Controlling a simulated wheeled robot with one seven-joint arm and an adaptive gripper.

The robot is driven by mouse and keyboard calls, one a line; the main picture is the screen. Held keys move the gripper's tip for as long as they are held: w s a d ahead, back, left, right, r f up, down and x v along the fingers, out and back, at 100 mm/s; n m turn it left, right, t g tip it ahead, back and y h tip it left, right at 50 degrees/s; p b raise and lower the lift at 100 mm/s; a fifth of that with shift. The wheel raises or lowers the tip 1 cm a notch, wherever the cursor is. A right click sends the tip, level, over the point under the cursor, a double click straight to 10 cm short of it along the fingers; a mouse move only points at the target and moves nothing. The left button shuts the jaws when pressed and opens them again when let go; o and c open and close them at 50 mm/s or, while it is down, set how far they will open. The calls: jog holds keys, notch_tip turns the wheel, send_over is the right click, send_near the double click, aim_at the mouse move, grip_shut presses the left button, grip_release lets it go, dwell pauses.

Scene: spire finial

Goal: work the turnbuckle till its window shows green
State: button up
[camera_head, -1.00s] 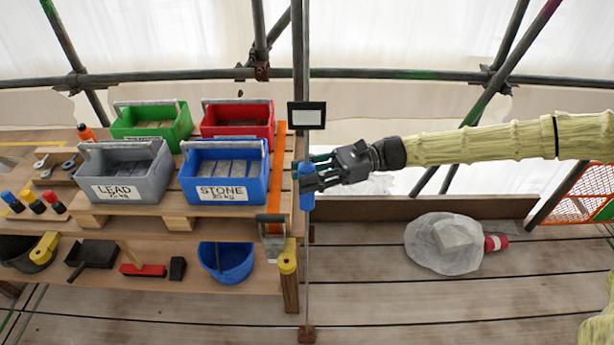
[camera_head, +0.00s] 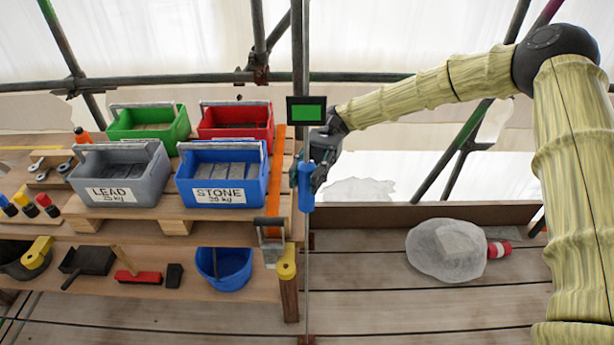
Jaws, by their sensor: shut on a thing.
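The turnbuckle (camera_head: 306,187) is a blue upright body on a thin vertical rod, just right of the bench. Above it a black-framed window (camera_head: 307,111) shows green. My gripper (camera_head: 305,172) is at the turnbuckle's upper part, shut on it, with the arm reaching in from the upper right. The fingers hide part of the turnbuckle's top.
The wooden bench (camera_head: 140,212) on the left holds a grey LEAD crate (camera_head: 118,192), a blue STONE crate (camera_head: 222,192), a green crate (camera_head: 150,128) and a red crate (camera_head: 237,127). A plastic-wrapped bundle (camera_head: 440,262) lies on the plank floor to the right. Scaffold poles stand behind.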

aim_at(308, 136)
jog(key=shift+n+g+h, duration=0.4)
jog(key=shift+n+h, duration=0.4)
jog(key=shift+h, duration=0.4)
jog(key=shift+f+h, duration=0.1)
jog(key=shift+h, duration=0.2)
jog(key=o, duration=1)
jog(key=shift+r, duration=0.2)
notch_tip(308, 136, up, 10)
jog(key=shift+f, duration=0.15)
jog(key=shift+f, duration=0.1)
